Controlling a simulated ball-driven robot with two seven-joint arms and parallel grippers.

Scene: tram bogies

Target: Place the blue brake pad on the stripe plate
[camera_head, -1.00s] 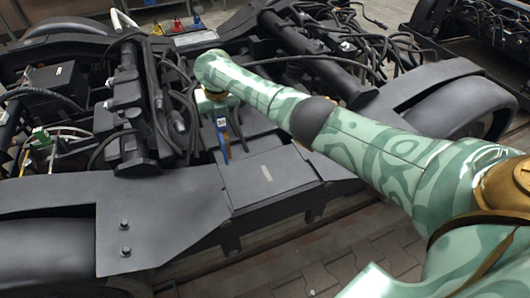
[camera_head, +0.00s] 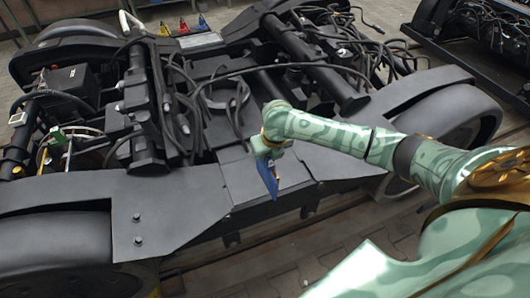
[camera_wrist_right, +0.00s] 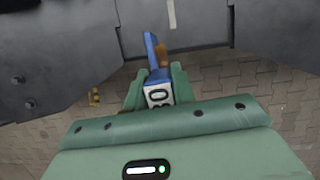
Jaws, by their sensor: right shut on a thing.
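My right gripper (camera_head: 266,150) is shut on the blue brake pad (camera_head: 268,178), which hangs down from the jaws. In the right wrist view the pad (camera_wrist_right: 151,46) sticks out beyond the two green fingers (camera_wrist_right: 158,78), and a white face with a dark mark shows between them. The stripe plate (camera_head: 240,181) is a dark flat panel on the near side of the bogie. Its pale stripe shows at the top of the right wrist view (camera_wrist_right: 172,13). In the head view the pad overlaps the plate; I cannot tell whether they touch. My left gripper is not in view.
Cables (camera_head: 172,100) and dark bars crowd the bogie behind the plate. Yellow (camera_head: 164,30), red (camera_head: 183,27) and blue (camera_head: 202,22) cones stand at the back. Paved floor (camera_wrist_right: 225,85) lies below the near edge. A wheel (camera_head: 445,125) is at the right.

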